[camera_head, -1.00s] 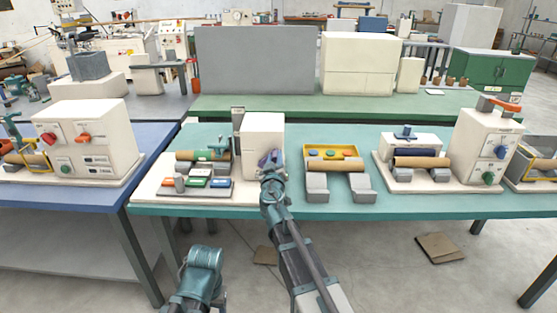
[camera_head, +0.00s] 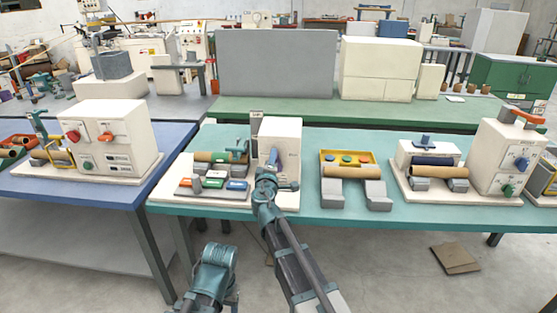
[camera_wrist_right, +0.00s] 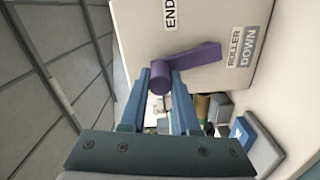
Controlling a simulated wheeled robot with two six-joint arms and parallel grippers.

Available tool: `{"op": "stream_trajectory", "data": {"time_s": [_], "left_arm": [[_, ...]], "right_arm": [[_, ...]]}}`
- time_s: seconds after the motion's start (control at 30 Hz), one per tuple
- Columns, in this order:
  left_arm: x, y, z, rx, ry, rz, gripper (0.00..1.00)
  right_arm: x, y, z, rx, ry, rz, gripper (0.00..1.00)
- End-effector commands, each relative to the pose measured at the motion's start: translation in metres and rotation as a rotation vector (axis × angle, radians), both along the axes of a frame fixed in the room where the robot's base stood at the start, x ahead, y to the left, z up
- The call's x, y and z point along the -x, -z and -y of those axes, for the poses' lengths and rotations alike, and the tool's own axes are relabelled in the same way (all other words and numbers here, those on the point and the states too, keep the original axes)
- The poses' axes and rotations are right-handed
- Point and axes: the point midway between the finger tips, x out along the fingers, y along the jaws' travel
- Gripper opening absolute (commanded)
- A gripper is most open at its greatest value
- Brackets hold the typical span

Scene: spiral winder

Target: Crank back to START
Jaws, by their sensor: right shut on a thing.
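An END label (camera_wrist_right: 170,14) and a ROLLER DOWN label (camera_wrist_right: 247,46) show on the face. No START label is readable. My left gripper is not seen; only a link of that arm shows at the bottom.
Another winder (camera_head: 510,155) is at the far right.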

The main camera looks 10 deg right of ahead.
Motion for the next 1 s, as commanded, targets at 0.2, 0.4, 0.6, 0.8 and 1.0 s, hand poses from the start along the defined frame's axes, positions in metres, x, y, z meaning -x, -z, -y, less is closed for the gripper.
{"op": "stream_trajectory", "data": {"time_s": [0.2, 0.4, 0.6, 0.8, 1.0], "left_arm": [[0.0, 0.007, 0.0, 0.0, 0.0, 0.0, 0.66], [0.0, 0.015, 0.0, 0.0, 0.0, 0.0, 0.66], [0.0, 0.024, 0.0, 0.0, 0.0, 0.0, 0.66], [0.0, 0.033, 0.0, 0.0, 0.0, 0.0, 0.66], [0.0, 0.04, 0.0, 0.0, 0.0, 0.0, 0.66]], "right_arm": [[-0.003, 0.008, -0.015, 0.191, -0.003, -0.056, 0.0], [-0.006, 0.015, -0.026, 0.373, -0.002, -0.109, 0.0], [-0.009, 0.024, -0.035, 0.553, -0.001, -0.161, 0.0], [-0.011, 0.033, -0.042, 0.715, -0.001, -0.209, 0.0], [-0.012, 0.041, -0.046, 0.843, 0.0, -0.245, 0.0]]}}
